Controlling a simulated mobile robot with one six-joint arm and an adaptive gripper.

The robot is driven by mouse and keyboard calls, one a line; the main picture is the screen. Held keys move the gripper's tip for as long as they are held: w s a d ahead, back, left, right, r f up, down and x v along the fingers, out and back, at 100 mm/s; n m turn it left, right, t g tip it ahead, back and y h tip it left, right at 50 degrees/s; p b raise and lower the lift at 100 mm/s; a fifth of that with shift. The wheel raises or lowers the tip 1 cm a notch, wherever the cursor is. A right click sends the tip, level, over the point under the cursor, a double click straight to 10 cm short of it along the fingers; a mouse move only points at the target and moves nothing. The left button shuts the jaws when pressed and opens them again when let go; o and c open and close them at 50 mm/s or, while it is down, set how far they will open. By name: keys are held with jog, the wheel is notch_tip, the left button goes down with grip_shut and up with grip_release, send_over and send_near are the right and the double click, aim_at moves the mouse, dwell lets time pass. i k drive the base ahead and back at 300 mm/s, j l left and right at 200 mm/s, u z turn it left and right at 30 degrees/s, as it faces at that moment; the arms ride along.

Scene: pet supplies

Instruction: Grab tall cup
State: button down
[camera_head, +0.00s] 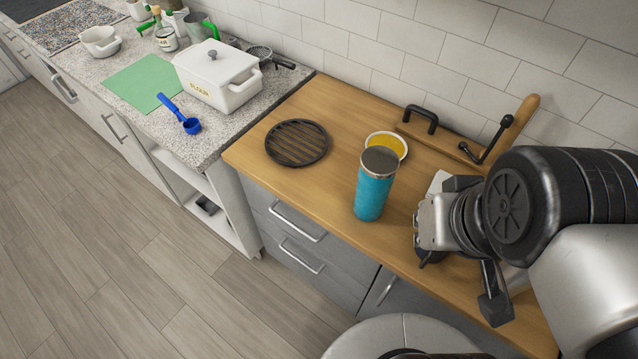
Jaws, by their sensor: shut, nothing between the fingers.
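A tall blue cup (374,186) with a silver rim and grey top stands upright on the wooden counter (262,168), near its front edge. My gripper (424,262) is to the right of the cup, low over the counter and apart from the cup. It points down, and its fingers look shut and empty. My wrist and arm hide part of the counter to the right.
A bowl with yellow contents (398,141) stands close behind the cup. A round black trivet (297,143) lies to its left. A wooden board with a black handle (492,140) is at the back by the tiled wall. A white flour box (217,75) and blue scoop (181,115) are farther left.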

aim_at(379, 165)
jog(key=j+z, duration=0.1)
jog(key=j, duration=1.5)
jog(key=i, duration=0.05)
